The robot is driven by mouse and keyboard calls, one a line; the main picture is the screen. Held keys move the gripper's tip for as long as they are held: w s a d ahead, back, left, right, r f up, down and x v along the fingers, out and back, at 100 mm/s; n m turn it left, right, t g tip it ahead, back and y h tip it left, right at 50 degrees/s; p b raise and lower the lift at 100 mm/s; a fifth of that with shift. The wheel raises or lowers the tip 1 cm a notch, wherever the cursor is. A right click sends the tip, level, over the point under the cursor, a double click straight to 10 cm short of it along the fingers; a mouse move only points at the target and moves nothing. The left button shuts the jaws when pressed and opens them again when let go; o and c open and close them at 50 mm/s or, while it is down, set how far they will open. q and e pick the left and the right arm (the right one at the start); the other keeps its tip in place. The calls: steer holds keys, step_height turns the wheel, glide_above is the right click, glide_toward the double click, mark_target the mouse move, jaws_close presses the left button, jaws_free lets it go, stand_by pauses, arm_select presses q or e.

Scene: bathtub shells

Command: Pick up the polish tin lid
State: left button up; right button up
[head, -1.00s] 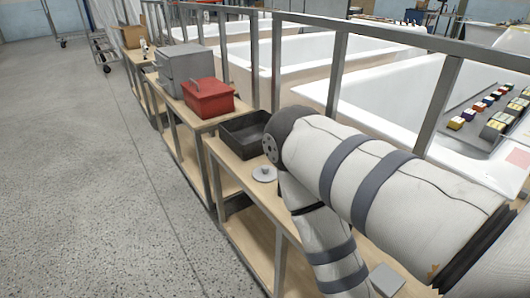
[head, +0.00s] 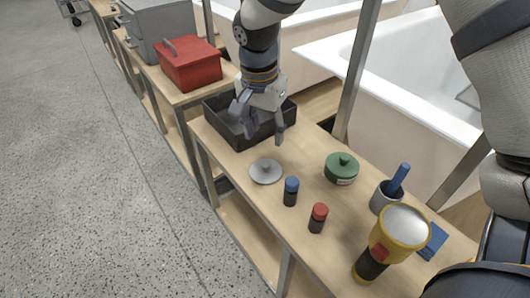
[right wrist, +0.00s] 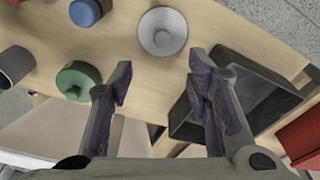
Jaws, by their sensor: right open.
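A grey round lid with a small centre knob (head: 266,171) lies flat on the wooden bench, just in front of the black tray; it also shows in the right wrist view (right wrist: 162,31). A green round tin with a knobbed top and a label (head: 341,168) stands to its right; the right wrist view shows it too (right wrist: 78,80). I cannot tell for sure which of the two is the polish tin lid. My right gripper (head: 263,132) is open and empty, pointing down above the tray's near edge, short of the grey lid and apart from it. My left gripper is not in view.
The black tray (head: 222,126) is at the bench's far end, beyond it a red box (head: 190,65). Blue-capped (head: 291,191) and red-capped (head: 318,217) bottles, a grey cup (head: 382,197) and a yellow flashlight (head: 385,245) stand nearer. A metal post rises behind the bench.

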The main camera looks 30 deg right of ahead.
mark_target(266, 164)
steer(key=f, duration=0.3)
steer(key=f+b, duration=0.1)
steer(key=f, duration=0.7)
steer(key=shift+w+d, duration=0.3)
steer(key=shift+w+f, duration=0.1)
steer(key=shift+f, duration=0.3)
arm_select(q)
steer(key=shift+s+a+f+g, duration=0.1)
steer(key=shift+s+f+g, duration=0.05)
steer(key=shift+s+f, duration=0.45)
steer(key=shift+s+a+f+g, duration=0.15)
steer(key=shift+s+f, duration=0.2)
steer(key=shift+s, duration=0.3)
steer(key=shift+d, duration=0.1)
arm_select(e)
steer(key=shift+r, duration=0.1)
steer(key=shift+c, duration=0.6)
jaws_close()
